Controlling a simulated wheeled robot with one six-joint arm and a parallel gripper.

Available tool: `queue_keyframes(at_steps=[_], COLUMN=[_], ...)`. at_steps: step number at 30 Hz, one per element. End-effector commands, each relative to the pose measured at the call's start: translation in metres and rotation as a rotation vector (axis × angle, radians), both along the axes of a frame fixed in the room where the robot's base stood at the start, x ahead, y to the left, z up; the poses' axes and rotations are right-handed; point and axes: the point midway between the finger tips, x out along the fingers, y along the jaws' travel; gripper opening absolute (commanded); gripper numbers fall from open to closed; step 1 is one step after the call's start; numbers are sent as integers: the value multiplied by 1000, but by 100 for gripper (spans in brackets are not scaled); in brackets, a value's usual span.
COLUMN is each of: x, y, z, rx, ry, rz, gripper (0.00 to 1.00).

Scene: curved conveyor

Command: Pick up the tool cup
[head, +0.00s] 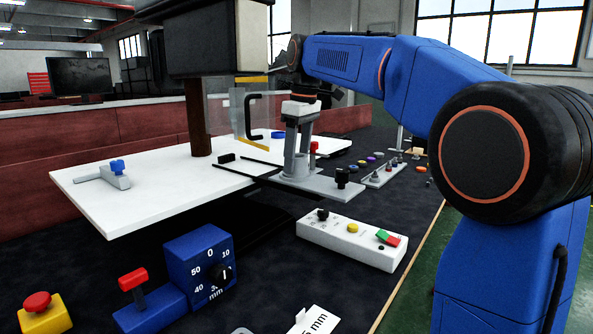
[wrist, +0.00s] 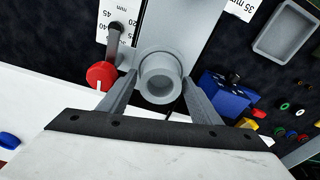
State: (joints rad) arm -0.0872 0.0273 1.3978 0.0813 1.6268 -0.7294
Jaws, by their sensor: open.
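The tool cup is a grey round cup with a thick rim and a hollow middle (wrist: 160,89), seen from above in the wrist view. In the head view it (head: 297,167) stands upright on a grey plate, partly hidden by the fingers. My gripper (head: 298,150) points down over it from above. In the wrist view my gripper (wrist: 162,78) is open, with one finger on each side of the cup. Whether the fingers touch the cup I cannot tell.
A red knob (wrist: 102,75) on a lever is close beside the left finger in the wrist view. A blue block (wrist: 226,95) is to the right. In the head view, a clear guard (head: 250,112) stands behind my gripper and a white button box (head: 352,240) lies in front.

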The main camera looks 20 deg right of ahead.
Motion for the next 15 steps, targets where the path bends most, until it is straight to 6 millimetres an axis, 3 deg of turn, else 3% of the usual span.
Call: queue_keyframes(at_steps=[2, 6, 7, 15], x=[0, 0, 0, 0], y=[0, 0, 0, 0], z=[0, 0, 0, 3], rx=[0, 0, 0, 0], ry=[0, 0, 0, -1], rz=[0, 0, 0, 0], gripper=[58, 24, 21, 21])
